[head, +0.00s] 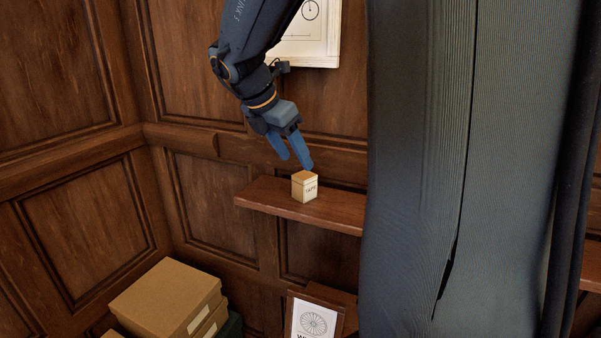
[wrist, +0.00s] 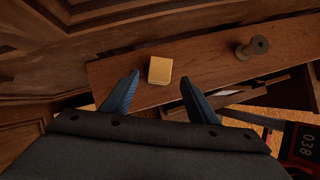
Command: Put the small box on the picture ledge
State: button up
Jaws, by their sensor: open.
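The small box (head: 305,187), tan on top with a pale front reading "TAPE", stands upright on the wooden picture ledge (head: 265,195). In the wrist view the small box (wrist: 160,70) rests on the ledge (wrist: 110,71), just beyond the fingertips and between their lines. My gripper (head: 297,165) is open and empty, above and slightly behind the box in the head view. Its two blue fingers (wrist: 158,78) are spread apart in the wrist view, and I see no contact with the box.
A wooden spool-like piece (wrist: 252,47) stands on the ledge to the right. Cardboard boxes (head: 165,298) are stacked at lower left. A framed wheel picture (head: 314,322) is below the ledge. My grey column blocks the right side of the head view. Panelled walls stand behind.

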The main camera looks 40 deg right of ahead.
jog(key=w+r+n+t+h, duration=0.2)
jog(key=w+r+n+t, duration=0.3)
jog(key=w+n, duration=0.65)
jog(key=a+f+n+t+y, duration=0.6)
jog(key=a+n, duration=0.5)
jog(key=n, duration=0.8)
jog(key=s+a+f+n+g+y, duration=0.2)
jog(key=s+a+f+n+g, duration=0.3)
jog(key=s+a+f+n, duration=0.5)
jog(key=s+d+f+n+g, duration=0.2)
jog(key=s+f+n+g, duration=0.2)
jog(key=s+f+n, duration=0.4)
jog(key=s+n, duration=0.3)
jog(key=n, duration=0.1)
jog(key=shift+d+f+g+b, duration=0.2)
jog(key=shift+f+g+b, duration=0.1)
jog(key=shift+g, duration=0.1)
